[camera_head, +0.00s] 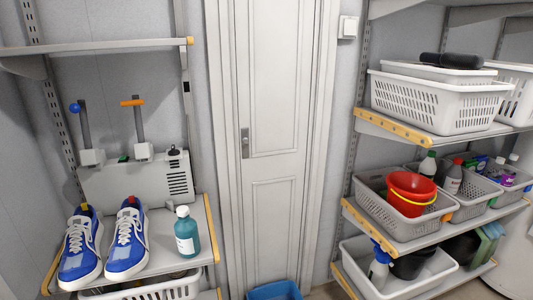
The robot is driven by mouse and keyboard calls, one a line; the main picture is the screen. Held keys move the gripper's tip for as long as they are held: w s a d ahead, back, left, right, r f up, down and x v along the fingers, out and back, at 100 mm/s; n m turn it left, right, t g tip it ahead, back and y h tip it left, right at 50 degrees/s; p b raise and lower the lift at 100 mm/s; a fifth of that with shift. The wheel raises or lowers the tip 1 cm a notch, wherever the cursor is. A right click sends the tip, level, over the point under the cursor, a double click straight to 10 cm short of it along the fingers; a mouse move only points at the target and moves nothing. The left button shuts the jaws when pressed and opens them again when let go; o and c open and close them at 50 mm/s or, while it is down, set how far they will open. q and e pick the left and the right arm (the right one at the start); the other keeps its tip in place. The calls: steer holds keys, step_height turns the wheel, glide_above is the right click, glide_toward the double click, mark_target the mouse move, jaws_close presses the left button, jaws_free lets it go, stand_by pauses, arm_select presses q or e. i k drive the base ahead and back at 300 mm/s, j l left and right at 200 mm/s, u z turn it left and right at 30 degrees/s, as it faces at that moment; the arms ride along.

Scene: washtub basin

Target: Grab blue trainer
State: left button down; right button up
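A pair of blue trainers with white laces and white soles stands on a grey shelf (165,248) at the left. The left trainer (80,250) and the right trainer (127,240) sit side by side with their toes toward me. Neither of my grippers is in the head view, and nothing touches the trainers.
A teal bottle (187,232) stands right of the trainers. A grey box with levers (135,185) is behind them, and an upper shelf (95,47) hangs above. A closed white door (275,130) fills the middle. A blue bin (274,291) is below. Right shelves hold baskets (440,105).

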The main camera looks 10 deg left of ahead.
mark_target(129, 254)
steer(key=u, duration=1.05)
